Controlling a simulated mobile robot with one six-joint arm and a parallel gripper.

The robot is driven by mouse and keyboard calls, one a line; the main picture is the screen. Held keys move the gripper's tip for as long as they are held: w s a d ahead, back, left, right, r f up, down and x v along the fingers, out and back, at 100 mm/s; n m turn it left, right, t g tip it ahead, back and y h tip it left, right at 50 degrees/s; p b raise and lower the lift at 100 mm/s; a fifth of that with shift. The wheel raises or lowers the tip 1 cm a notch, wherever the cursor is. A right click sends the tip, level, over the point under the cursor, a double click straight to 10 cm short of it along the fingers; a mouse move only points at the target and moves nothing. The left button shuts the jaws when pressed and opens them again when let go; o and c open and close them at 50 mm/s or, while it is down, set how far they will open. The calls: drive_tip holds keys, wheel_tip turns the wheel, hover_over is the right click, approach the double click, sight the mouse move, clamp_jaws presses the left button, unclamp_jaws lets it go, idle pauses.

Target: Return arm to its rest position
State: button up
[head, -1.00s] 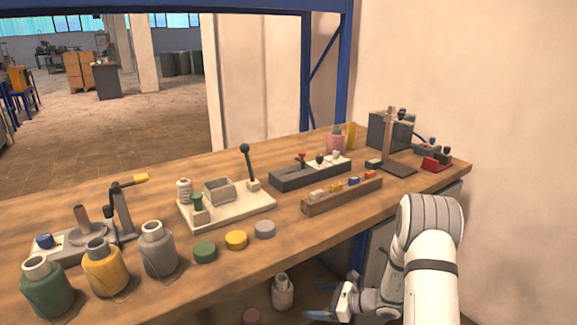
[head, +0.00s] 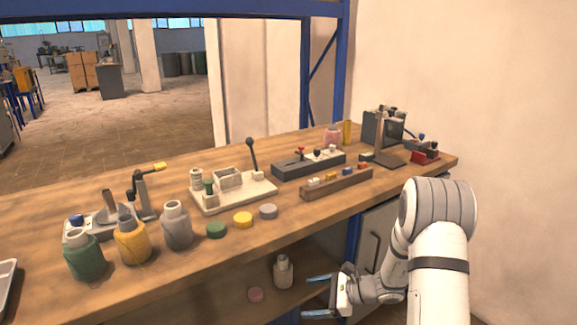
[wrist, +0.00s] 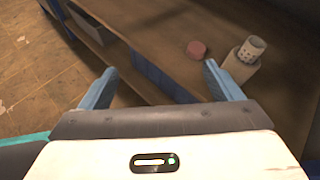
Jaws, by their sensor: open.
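My gripper (head: 318,295) is in front of the workbench (head: 120,185), below its top, near the lower shelf. Its two blue fingers are apart with nothing between them, and they also show in the wrist view (wrist: 158,88). My white arm bends down at the right of the head view. On the lower shelf, a pale bottle (head: 283,272) and a pink cap (head: 255,295) are near the fingers but look apart from them. In the wrist view the bottle (wrist: 243,60) and the cap (wrist: 196,49) lie beyond the right finger.
On the bench top stand green (head: 85,257), yellow (head: 132,242) and grey (head: 177,228) bottles, several caps, a lever fixture (head: 235,190) and a block rack (head: 337,184). A blue post (head: 354,240) and a grey cabinet (head: 376,240) are close to my arm.

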drive_tip(key=s+r+n+g+h+p, duration=0.25)
drive_tip(key=s+r+n, duration=0.3)
drive_tip(key=r, duration=0.45)
drive_tip(key=s+r+n+g+h+p, duration=0.1)
drive_tip(key=s+r+n+h+p, duration=0.1)
drive_tip(key=s+r+n+p, duration=0.45)
drive_tip(key=s+d+r+n+t+h+p, duration=0.1)
drive_tip(key=s+d+r+n+h+p, duration=0.1)
drive_tip(key=s+r, duration=0.4)
drive_tip(key=s+d+r+n+t+h+p, duration=0.2)
drive_tip(key=s+d+r+n+h, duration=0.3)
drive_tip(key=r, duration=0.7)
drive_tip(key=s+d+h+p, duration=0.1)
drive_tip(key=s, duration=0.1)
drive_tip(key=shift+s, duration=0.3)
